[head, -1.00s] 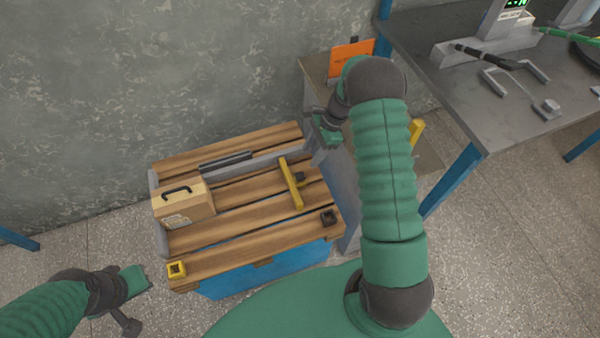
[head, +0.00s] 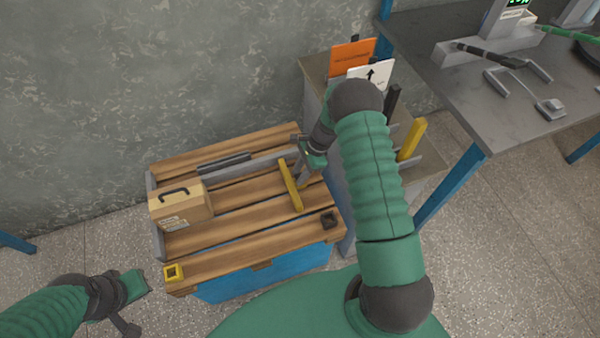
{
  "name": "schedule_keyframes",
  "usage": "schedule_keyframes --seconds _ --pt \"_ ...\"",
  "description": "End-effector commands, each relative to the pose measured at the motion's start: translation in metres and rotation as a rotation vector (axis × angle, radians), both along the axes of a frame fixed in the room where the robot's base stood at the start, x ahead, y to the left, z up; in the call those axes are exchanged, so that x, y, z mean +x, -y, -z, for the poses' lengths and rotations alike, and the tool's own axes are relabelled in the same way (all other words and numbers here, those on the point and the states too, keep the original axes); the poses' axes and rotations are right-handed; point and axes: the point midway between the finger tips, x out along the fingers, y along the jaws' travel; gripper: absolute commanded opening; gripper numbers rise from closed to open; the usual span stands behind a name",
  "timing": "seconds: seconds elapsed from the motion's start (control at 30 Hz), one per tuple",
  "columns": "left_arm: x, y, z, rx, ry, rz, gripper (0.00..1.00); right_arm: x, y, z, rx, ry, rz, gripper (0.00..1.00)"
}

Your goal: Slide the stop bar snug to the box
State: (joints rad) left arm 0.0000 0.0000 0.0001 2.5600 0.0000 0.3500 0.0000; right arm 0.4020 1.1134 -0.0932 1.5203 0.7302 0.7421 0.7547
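The stop bar (head: 291,187) is a yellow bar lying across the slats on the right part of the wooden-topped bench (head: 240,227). The box (head: 181,205) is light brown with a dark handle and a label, standing at the left end of the slats. A wide stretch of bare slats lies between box and bar. My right gripper (head: 301,172) is lowered at the right side of the bar, close to its upper part; whether it touches the bar, and whether its fingers are open, I cannot tell. My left gripper (head: 142,283) is off the bench at the lower left, its fingers unclear.
A grey rail (head: 262,163) with a dark strip (head: 224,161) runs along the back of the slats. A yellow square socket (head: 173,272) and a dark one (head: 329,220) sit at the front corners. A bin with signs (head: 352,57) stands right, beside a grey table (head: 470,100).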

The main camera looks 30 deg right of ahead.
Motion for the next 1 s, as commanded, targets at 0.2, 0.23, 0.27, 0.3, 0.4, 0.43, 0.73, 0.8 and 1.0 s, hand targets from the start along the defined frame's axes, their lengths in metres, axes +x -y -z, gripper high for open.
schedule_keyframes --seconds 0.2,0.23,0.27,0.3,0.4,0.43,0.73,0.8,1.0 --pt "0.0 0.0 0.0 0.0 0.0 0.0 0.0 0.0011 0.0005 -0.0003 -0.002 0.002 0.001 0.0" --pt "0.0 0.0 0.0 0.0 0.0 0.0 0.0 0.0011 0.0005 -0.0003 -0.002 0.002 0.001 0.0" --pt "0.0 0.0 0.0 0.0 0.0 0.0 0.0 0.0012 0.0006 -0.0004 -0.002 0.002 0.001 0.0" --pt "0.0 0.0 0.0 0.0 0.0 0.0 0.0 0.0013 0.0006 -0.0004 -0.002 0.003 0.002 0.0" --pt "0.0 0.0 0.0 0.0 0.0 0.0 0.0 0.0014 0.0007 -0.0005 -0.002 0.003 0.002 0.0" --pt "0.0 0.0 0.0 0.0 0.0 0.0 0.0 0.0015 0.0007 -0.0005 -0.002 0.003 0.002 0.0" --pt "0.0 0.0 0.0 0.0 0.0 0.0 0.0 0.0018 0.0009 -0.0008 -0.003 0.004 0.001 0.0" --pt "0.0 0.0 0.0 0.0 0.0 0.0 0.0 0.0019 0.001 -0.0009 -0.003 0.004 0.001 0.0" --pt "0.0 0.0 0.0 0.0 0.0 0.0 0.0 0.0021 0.0011 -0.0011 -0.003 0.005 0.001 0.0"
